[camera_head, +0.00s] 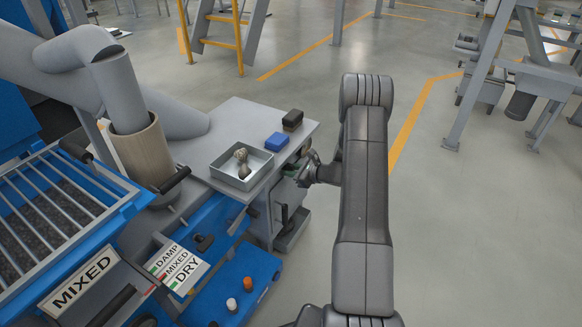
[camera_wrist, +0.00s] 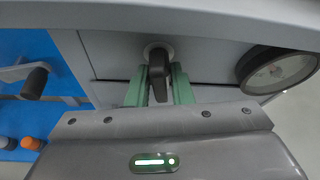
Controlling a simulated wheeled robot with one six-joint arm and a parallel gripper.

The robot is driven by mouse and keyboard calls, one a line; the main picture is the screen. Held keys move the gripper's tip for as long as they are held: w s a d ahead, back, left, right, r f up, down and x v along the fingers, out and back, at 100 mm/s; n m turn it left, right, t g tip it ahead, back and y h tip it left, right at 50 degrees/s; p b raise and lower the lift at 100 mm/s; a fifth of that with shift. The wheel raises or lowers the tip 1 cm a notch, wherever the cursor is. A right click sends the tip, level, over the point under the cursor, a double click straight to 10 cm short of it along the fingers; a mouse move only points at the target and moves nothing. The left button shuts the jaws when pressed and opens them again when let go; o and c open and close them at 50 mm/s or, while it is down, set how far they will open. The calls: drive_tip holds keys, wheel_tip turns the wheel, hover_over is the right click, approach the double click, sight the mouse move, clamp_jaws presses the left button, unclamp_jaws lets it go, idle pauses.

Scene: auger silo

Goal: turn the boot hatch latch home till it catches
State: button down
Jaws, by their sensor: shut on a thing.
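The boot hatch latch (camera_wrist: 158,72) is a dark handle on a round pivot, set in the grey front panel (camera_wrist: 110,56). In the wrist view it points down from the pivot, toward my gripper. My gripper (camera_wrist: 160,88) has its green fingers on either side of the latch and is shut on it. In the head view my gripper (camera_head: 308,172) is at the right side of the grey cabinet (camera_head: 262,118), and my arm and the cabinet edge hide the latch there. Whether the latch has caught cannot be seen.
A round gauge (camera_wrist: 278,70) sits close on the right of my gripper. A dark-knobbed lever (camera_wrist: 35,82) and an orange knob (camera_wrist: 31,142) are on the left. A metal tray (camera_head: 241,168), blue block (camera_head: 277,141) and dark block (camera_head: 292,120) rest on the cabinet.

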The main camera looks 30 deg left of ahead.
drive_tip(key=shift+m+g+p, duration=0.5)
drive_tip(key=shift+m, duration=0.2)
drive_tip(key=c, duration=1.5)
unclamp_jaws()
drive_tip(key=shift+d, duration=0.1)
drive_tip(key=p+v, duration=0.2)
drive_tip(key=v, duration=1.1)
drive_tip(key=shift+d+r, duration=0.1)
drive_tip(key=shift+d, duration=0.25)
